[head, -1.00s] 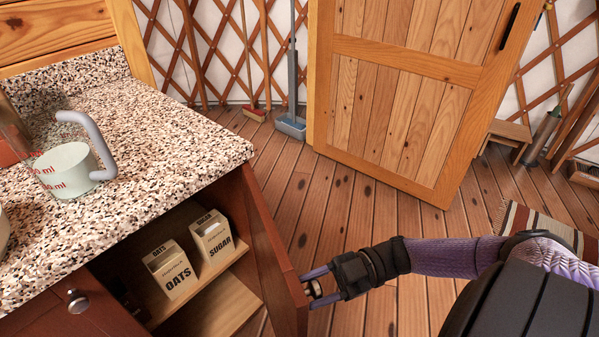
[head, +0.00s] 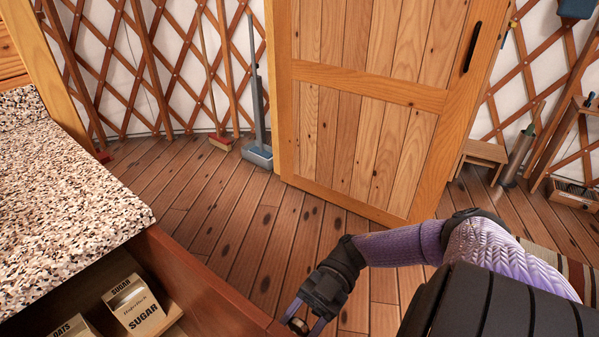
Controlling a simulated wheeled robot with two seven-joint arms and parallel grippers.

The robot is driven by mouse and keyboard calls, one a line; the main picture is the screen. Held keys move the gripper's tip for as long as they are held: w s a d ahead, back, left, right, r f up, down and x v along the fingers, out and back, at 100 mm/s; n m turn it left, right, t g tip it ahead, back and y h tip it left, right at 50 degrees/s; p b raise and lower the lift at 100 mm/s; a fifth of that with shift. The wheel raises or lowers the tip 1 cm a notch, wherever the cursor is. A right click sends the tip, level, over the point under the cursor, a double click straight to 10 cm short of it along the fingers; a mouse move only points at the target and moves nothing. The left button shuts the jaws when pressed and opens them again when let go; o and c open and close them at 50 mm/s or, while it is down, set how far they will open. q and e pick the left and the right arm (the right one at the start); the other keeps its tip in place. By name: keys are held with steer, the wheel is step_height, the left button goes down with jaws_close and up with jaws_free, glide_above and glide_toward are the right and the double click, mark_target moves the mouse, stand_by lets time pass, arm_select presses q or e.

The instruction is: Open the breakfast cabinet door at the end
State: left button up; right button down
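The breakfast cabinet's reddish-brown door (head: 215,281) stands open, swung out from under the speckled counter. Its free end runs to the bottom edge of the head view. My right gripper (head: 302,321) is at that free end, with its purple fingers on either side of the door's round metal knob (head: 298,325). It appears shut on the knob; the fingertips are partly cut off by the frame. Inside the open cabinet are a sugar carton (head: 141,308) and an oats carton (head: 75,328), both partly in view. My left gripper is not in view.
The speckled counter (head: 70,190) is at the left. A large wooden door (head: 370,100) stands behind my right arm. A small wooden stool (head: 484,152) is at the right. The plank floor (head: 235,215) between is clear.

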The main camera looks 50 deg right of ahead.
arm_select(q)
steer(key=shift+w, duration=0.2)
arm_select(e)
steer(key=shift+f, duration=0.15)
steer(key=c, duration=0.5)
jaws_free()
steer(key=shift+c, duration=0.2)
steer(key=shift+o, duration=1.6)
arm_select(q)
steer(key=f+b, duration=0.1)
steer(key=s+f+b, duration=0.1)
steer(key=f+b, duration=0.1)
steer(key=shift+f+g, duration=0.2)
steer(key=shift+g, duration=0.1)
arm_select(e)
steer(key=d, duration=1)
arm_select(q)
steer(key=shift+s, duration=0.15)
arm_select(e)
steer(key=shift+w, duration=0.1)
